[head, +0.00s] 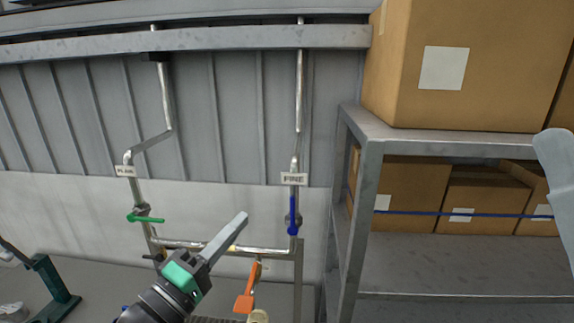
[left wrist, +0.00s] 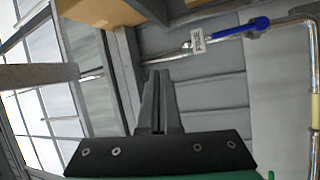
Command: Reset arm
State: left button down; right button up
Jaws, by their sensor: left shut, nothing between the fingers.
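My left gripper (head: 240,219) is shut and empty, raised in front of the pipework and pointing up and to the right. Its closed fingers (left wrist: 159,75) also show in the left wrist view. The blue valve handle (head: 293,215) hangs downward under the FINE sign (head: 294,179), right of my fingertips. The green valve handle (head: 148,219) lies level on the left pipe. An orange handle (head: 246,302) hangs below the cross pipe, right of my gripper. A pale grey piece at the right edge of the head view appears to be part of my right gripper; its jaws cannot be made out.
A grey metal shelf (head: 372,150) with cardboard boxes (head: 405,195) stands on the right. A large box (head: 480,60) sits on top. Steel pipes (head: 300,100) run up the ribbed wall. A dark green stand (head: 50,285) is at lower left.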

pick_arm(q)
jog(key=s+a+r+m+t+y, duration=0.4)
jog(key=s+r+m, duration=0.1)
jog(key=s+r, duration=0.4)
jog(key=s+a+r+m+t+y, duration=0.4)
jog(key=s+r+m+t, duration=0.1)
jog(key=s+r, duration=0.5)
jog(key=shift+s+r+y, duration=0.15)
jog(key=shift+y, duration=0.15)
